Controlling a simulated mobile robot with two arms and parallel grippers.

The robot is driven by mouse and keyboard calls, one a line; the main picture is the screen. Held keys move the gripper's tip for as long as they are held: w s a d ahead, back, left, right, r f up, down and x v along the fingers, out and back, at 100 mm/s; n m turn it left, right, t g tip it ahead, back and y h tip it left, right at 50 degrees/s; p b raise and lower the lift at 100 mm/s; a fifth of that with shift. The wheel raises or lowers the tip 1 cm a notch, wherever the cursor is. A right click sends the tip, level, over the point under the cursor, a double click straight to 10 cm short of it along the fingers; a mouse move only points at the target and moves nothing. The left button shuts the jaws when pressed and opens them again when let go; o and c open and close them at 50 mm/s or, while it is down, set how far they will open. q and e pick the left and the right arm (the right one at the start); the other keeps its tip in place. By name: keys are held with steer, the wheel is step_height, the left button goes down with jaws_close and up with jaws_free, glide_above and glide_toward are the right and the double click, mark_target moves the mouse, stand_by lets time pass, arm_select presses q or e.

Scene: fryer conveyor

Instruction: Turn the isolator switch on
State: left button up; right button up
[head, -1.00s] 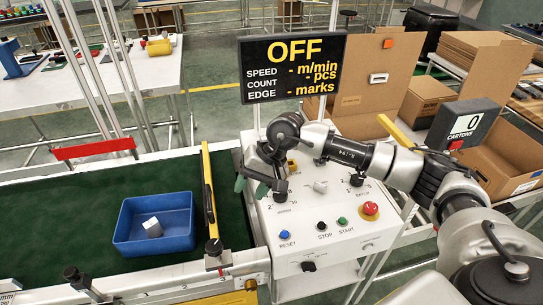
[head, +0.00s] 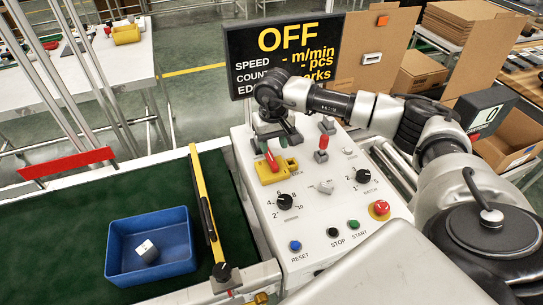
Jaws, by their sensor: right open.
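The isolator switch appears to be the yellow block (head: 275,174) with a red lever (head: 269,156) at the upper left of the white control panel (head: 330,225). Its lever stands up and tilts a little. My right gripper (head: 277,142) is open just above and behind the lever and overlaps its upper part in the picture. I cannot tell whether it touches the lever. The display sign (head: 287,55) behind reads OFF, and my right arm covers part of its text. My left gripper is not in view.
The panel also has a second red-handled switch (head: 321,148), black dials (head: 285,201), a red stop knob (head: 380,208), and blue, black and green buttons.

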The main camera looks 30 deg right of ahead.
mark_target(272, 161)
step_height(272, 161, down, 4)
steer(key=shift+r+p, duration=0.25)
steer(key=shift+p, duration=0.05)
step_height(272, 161, down, 3)
steer(key=shift+w, duration=0.15)
steer(key=shift+f, duration=0.2)
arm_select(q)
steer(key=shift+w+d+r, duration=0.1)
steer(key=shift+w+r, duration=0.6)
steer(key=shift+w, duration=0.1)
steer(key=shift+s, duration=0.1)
arm_select(e)
steer(key=shift+c, duration=1)
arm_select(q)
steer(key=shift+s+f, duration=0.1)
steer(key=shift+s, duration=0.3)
arm_select(e)
jaws_close()
